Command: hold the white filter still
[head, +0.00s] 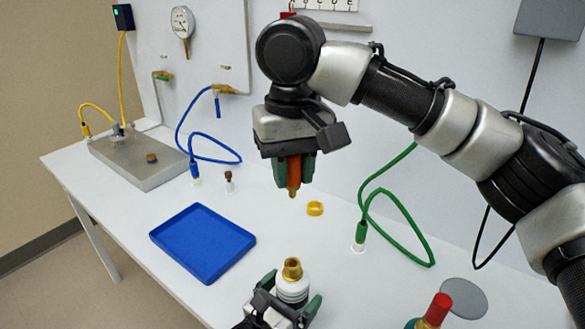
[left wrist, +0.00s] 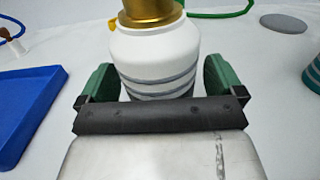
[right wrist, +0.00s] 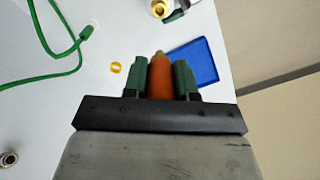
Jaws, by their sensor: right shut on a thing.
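The white filter (head: 292,289) stands upright at the front of the table, with a brass fitting on top and grey bands lower down. It also shows in the left wrist view (left wrist: 155,62). My left gripper (head: 288,306) is open, its green fingers on either side of the filter's lower body. The fingers look slightly apart from it. My right gripper (head: 293,172) is shut on an orange cylinder (head: 294,174) with a brass tip pointing down. It holds this above the table, behind the filter. The orange cylinder also shows in the right wrist view (right wrist: 160,80).
A blue tray (head: 203,243) lies left of the filter. A yellow ring (head: 315,208) lies behind it. A green hose (head: 400,215), a grey disc (head: 464,297) and a red-topped object (head: 435,310) are to the right. A metal block (head: 140,160) and blue hose (head: 212,148) are at the back left.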

